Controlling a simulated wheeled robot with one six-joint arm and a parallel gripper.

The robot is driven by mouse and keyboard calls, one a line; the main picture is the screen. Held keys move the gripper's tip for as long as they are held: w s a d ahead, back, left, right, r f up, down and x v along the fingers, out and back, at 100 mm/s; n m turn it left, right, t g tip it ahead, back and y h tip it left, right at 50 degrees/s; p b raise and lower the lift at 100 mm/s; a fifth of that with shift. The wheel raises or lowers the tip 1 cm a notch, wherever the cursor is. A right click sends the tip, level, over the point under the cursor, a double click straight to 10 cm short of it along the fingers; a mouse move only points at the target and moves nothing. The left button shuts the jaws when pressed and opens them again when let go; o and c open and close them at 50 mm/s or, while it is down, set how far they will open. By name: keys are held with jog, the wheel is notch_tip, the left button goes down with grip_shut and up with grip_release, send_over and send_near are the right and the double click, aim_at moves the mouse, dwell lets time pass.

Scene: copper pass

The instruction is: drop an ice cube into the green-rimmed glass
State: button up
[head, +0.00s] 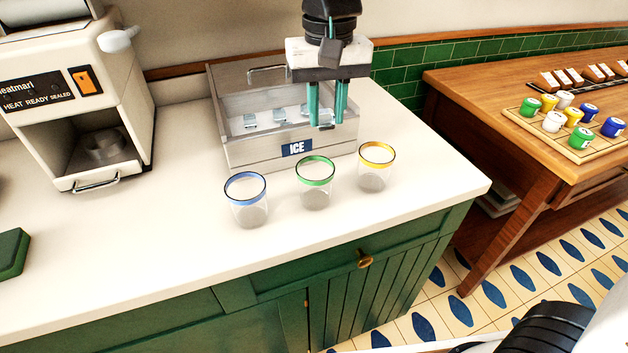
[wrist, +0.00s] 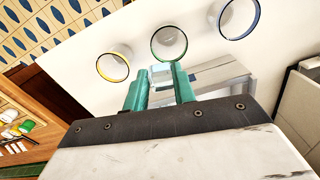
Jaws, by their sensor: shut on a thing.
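The green-rimmed glass (head: 315,190) stands upright on the white counter, between the blue-rimmed and yellow-rimmed glasses. It also shows at the top of the wrist view (wrist: 169,43); no ice can be made out in it. My gripper (head: 326,120) points down above the front right part of the ice bin (head: 250,154), behind the glasses. Its teal fingers, also in the wrist view (wrist: 161,70), are shut on an ice cube, which is hardly visible between them. Several clear ice cubes (head: 280,115) lie in the bin.
The blue-rimmed glass (head: 247,200) stands left of the green-rimmed one, the yellow-rimmed glass (head: 375,167) right. The bin's front wall lies between my gripper and the glasses. A white machine (head: 75,100) stands at left. A wooden table (head: 480,110) holds coloured jars. The counter's front is clear.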

jog(key=shift+f, duration=1.8)
jog(key=o, duration=1)
jog(key=shift+r, duration=0.15)
notch_tip(320, 180, up, 8)
jog(key=shift+d+f, duration=0.1)
jog(key=shift+f, duration=0.1)
